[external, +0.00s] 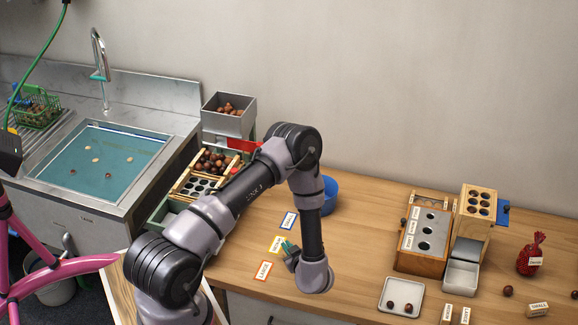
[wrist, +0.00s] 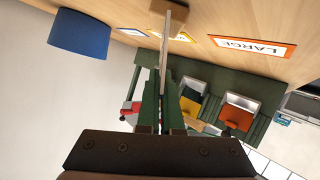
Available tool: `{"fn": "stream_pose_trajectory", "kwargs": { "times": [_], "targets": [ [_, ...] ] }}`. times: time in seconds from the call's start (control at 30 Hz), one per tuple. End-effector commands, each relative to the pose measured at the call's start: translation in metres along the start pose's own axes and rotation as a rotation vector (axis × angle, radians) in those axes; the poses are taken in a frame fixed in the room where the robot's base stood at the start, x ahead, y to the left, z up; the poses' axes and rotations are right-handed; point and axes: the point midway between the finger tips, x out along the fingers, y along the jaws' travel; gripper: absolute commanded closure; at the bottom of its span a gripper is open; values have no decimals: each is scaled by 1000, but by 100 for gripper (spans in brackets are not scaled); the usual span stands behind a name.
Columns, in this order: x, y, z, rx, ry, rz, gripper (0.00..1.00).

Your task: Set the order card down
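In the wrist view, a thin pale upright plate with a wooden block at its far end, apparently the order card (wrist: 165,45), is seen edge-on between the two green fingers of my gripper (wrist: 163,100). The fingers are closed on it. Its printed face is hidden, and I cannot tell whether the block touches the table. In the external view my gripper (external: 288,248) is low over the table, beside the yellow-bordered label (external: 277,244). The card cannot be made out there. The orange-bordered LARGE label (external: 266,271) and the blue-bordered label (external: 289,220) lie flat nearby.
To the right are a wooden sorter (external: 422,247), a white tray (external: 401,289) holding chestnuts, a red net bag (external: 531,254) and small labelled blocks (external: 537,309). The table between the labels and the sorter is clear.

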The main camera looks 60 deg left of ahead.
Motion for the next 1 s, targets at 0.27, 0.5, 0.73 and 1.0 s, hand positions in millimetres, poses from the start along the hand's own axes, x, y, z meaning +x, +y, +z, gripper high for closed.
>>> {"fn": "stream_pose_trajectory", "kwargs": {
  "times": [0.27, 0.5, 0.73, 1.0],
  "targets": [
    [0, 0, 2, 0, 0, 0, 67],
    [1, 0, 2, 0, 0, 0, 67],
    [-13, 2, 0, 1, -2, 4, 67],
    [-70, 2, 0, 3, -2, 6, 67]
  ]
}}
